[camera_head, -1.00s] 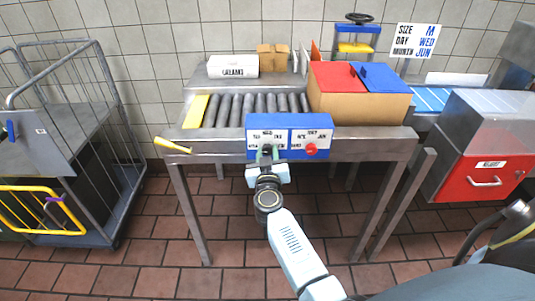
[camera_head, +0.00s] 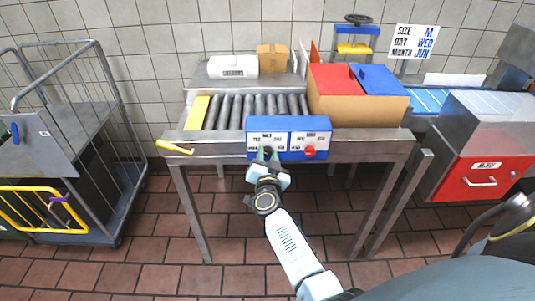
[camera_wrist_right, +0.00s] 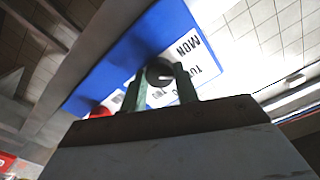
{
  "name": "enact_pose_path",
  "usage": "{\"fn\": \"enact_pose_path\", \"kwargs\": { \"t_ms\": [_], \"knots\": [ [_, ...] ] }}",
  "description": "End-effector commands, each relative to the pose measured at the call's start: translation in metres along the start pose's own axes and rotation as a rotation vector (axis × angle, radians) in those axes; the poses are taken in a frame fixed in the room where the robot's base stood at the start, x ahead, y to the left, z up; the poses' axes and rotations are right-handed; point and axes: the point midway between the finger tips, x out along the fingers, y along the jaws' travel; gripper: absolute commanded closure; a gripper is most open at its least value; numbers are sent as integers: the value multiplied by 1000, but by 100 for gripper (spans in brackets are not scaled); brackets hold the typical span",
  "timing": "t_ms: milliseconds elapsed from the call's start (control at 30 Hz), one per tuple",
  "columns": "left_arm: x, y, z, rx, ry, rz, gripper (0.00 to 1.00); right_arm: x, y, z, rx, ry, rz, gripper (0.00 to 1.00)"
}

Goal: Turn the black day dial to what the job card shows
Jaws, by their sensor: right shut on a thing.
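The job card (camera_head: 414,41) on the wall reads SIZE M, DAY WED, MONTH JUN. The blue control box (camera_head: 252,140) on the conveyor's front edge has two white label panels, the left with day names. My right gripper (camera_head: 267,156) is shut on the dial, one green finger on each side. In the wrist view the dial's white mark points right, beside MON and TUE lettering; its exact setting is unclear. My left gripper is out of view.
A red dial (camera_head: 309,152) sits right of the black one on the same box. A carton with red and blue flaps (camera_head: 358,108) stands behind it. A yellow handle (camera_head: 174,147) sticks out at left. A wire cage trolley (camera_head: 115,150) stands left; floor between is clear.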

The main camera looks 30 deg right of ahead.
Motion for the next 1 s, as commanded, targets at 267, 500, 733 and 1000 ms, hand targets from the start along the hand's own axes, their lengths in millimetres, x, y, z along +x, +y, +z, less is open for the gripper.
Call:
{"fn": "enact_pose_path", "kwargs": {
  "t_ms": [267, 500, 733, 1000],
  "knots": [
    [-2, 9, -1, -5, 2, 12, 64, 0, 1, 1, 262, -2, 1, 92],
    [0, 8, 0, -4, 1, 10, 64, 0, 1, 2, 489, -2, 1, 92],
    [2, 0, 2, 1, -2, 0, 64, -1, 1, 2, 679, -2, 1, 92],
    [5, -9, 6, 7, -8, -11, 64, -1, 2, 2, 834, -2, 2, 92]
  ]
}}
